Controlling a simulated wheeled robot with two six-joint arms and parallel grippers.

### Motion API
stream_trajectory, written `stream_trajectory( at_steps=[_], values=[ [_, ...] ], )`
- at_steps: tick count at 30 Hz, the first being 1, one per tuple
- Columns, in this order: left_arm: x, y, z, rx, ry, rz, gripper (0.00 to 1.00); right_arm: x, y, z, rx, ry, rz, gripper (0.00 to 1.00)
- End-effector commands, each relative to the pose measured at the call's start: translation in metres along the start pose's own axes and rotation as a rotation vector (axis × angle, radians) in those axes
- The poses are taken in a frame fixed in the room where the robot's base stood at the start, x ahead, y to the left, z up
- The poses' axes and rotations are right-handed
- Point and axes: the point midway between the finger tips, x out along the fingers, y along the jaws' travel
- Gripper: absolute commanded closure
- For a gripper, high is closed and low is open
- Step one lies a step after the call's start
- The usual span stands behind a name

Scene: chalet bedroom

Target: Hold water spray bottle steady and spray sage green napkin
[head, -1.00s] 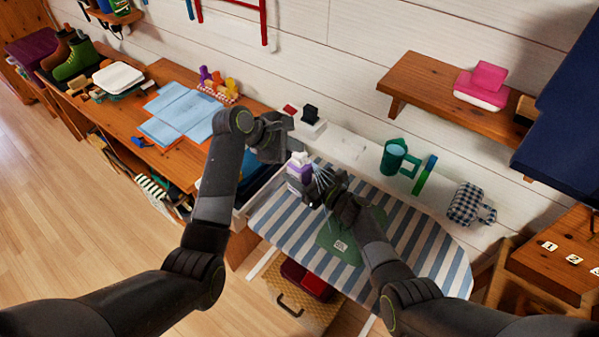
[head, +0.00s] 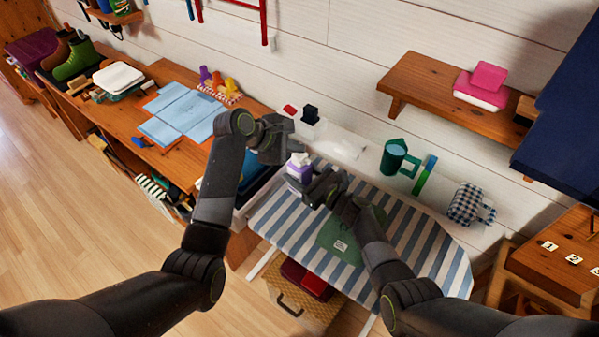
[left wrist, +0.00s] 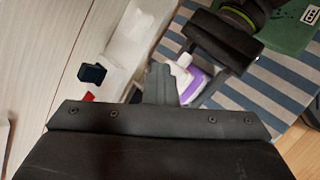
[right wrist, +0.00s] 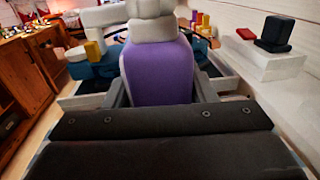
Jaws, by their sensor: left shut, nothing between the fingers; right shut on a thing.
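The water spray bottle (head: 299,171), white on top with a purple body, stands over the left end of the striped board. It also shows in the left wrist view (left wrist: 194,84) and close up in the right wrist view (right wrist: 157,72). My right gripper (head: 304,188) is shut on the bottle's body, which looks upright. My left gripper (head: 287,148) is shut and empty beside the bottle's head; I cannot tell whether it touches it. The sage green napkin (head: 338,243) lies flat on the board, partly hidden by my right arm. Its printed label also shows in the left wrist view (left wrist: 285,25).
The striped ironing board (head: 425,245) stands against a white ledge (head: 345,145). A green mug (head: 393,158) and a checked cloth item (head: 468,203) are on the ledge. A wooden desk (head: 180,165) with blue papers is at left; a wall shelf (head: 430,85) is upper right.

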Motion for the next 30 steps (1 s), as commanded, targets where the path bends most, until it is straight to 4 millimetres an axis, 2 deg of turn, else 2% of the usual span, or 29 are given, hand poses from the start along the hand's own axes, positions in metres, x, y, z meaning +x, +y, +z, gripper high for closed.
stream_trajectory(
  at_steps=[1, 30],
  values=[
    [0.0043, -0.0079, -0.0061, -0.01, 0.008, -0.017, 1.0, 0.0007, 0.0012, 0.0011, -0.002, -0.005, 0.005, 0.83],
    [0.0095, -0.0128, -0.0119, -0.009, 0.013, -0.02, 1.0, 0.002, 0.0024, 0.0027, -0.003, -0.011, 0.008, 0.83]
  ],
)
